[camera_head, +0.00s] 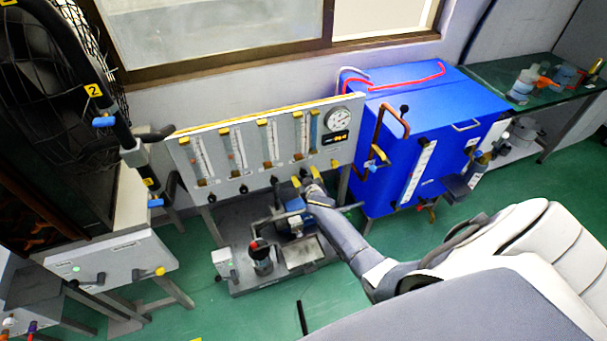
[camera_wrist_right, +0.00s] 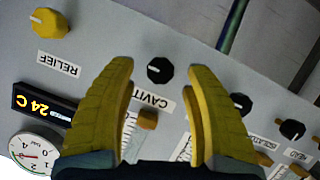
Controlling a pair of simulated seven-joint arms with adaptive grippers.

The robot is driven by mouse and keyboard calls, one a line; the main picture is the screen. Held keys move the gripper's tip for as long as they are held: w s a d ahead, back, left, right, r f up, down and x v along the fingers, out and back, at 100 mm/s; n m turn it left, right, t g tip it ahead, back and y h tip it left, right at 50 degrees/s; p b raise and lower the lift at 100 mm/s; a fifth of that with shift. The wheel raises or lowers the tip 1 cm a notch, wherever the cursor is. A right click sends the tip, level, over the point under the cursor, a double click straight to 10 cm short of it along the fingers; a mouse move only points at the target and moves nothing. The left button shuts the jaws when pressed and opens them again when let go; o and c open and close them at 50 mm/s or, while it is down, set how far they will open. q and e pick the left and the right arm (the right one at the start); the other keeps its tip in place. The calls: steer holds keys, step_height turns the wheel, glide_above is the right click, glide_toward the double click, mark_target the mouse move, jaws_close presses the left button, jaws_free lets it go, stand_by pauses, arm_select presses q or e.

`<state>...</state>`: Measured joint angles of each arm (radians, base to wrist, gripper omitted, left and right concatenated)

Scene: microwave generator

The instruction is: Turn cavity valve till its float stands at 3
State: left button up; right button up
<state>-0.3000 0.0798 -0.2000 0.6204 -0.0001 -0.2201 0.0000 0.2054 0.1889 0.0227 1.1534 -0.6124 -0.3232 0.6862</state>
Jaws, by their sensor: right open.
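The cavity valve is a small black knob (camera_wrist_right: 160,70) with a white mark, beside the CAVITY label (camera_wrist_right: 150,99) in the right wrist view. My right gripper (camera_wrist_right: 160,86) is open, with its yellow fingers on either side of the knob in that view. I cannot tell whether they touch it. In the head view, my right gripper (camera_head: 306,176) is at the panel's lower edge, hiding the knob. The cavity flow tube (camera_head: 300,136) is above it, near the round gauge. Its float is too small to read. My left gripper is not in view.
The grey panel (camera_head: 215,191) holds several flow tubes and black knobs. A yellow RELIEF knob (camera_wrist_right: 50,22) and another black knob (camera_wrist_right: 240,103) flank the cavity knob. A round gauge (camera_head: 338,119) is at top right. A blue cabinet (camera_head: 430,95) stands right of the panel.

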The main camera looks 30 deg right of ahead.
steer(key=shift+x, duration=1.35)
jaws_close()
